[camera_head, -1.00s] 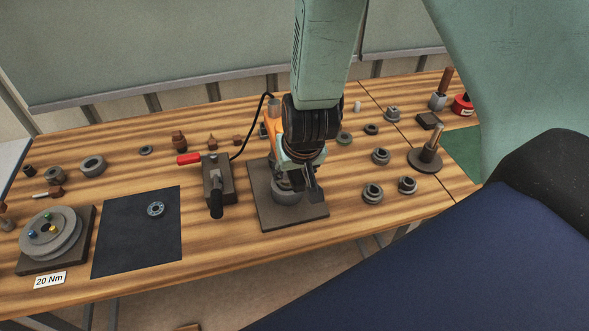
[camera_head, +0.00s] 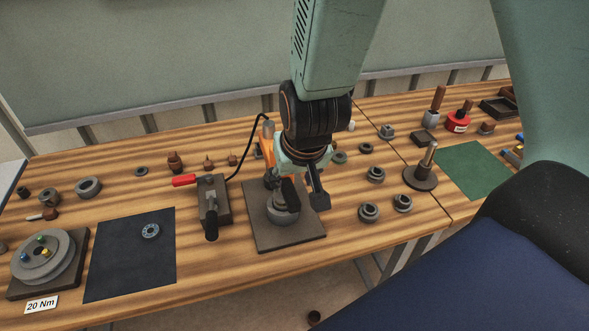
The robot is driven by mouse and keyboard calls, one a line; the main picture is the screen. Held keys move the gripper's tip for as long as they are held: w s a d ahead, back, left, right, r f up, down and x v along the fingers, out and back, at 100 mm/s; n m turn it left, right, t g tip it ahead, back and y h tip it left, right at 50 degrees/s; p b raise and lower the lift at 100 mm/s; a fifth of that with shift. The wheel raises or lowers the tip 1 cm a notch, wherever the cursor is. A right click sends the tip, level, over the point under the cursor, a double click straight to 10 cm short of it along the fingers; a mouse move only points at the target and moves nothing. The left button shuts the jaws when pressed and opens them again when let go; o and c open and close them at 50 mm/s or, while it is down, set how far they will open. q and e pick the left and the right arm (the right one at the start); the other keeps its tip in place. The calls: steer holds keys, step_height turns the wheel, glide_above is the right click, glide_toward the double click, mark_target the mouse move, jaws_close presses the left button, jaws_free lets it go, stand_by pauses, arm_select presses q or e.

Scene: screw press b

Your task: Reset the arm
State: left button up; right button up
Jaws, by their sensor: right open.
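My right gripper (camera_head: 306,200) hangs over the workbench (camera_head: 330,250), pointing down, its two dark fingers spread with nothing seen between them. It is above and in front of a grey round part (camera_head: 282,213) on a dark square base plate (camera_head: 292,239). The gripper hides some of that part. An orange tool (camera_head: 268,140) with a black cable stands behind the base plate, partly hidden by the gripper. My left gripper is out of view.
Left of the base plate stands a fixture (camera_head: 212,200) with a red handle. A black mat (camera_head: 131,260) holds a bearing (camera_head: 150,230). A round fixture (camera_head: 45,258) is at far left. Several grey rings lie right of the plate, near a green mat (camera_head: 473,170) and a post on a round base (camera_head: 421,177).

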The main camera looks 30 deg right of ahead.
steer(key=shift+w, duration=0.1)
stand_by(0.3)
steer(key=s+f+n+g+y, duration=0.15)
steer(key=s+f+g, duration=0.25)
steer(key=s+f, duration=2)
step_height(320, 180, down, 18)
steer(key=b, duration=1.9)
steer(key=shift+a+n, duration=0.2)
steer(key=shift+n, duration=0.25)
steer(key=shift+s+f, duration=0.1)
steer(key=shift+f, duration=0.05)
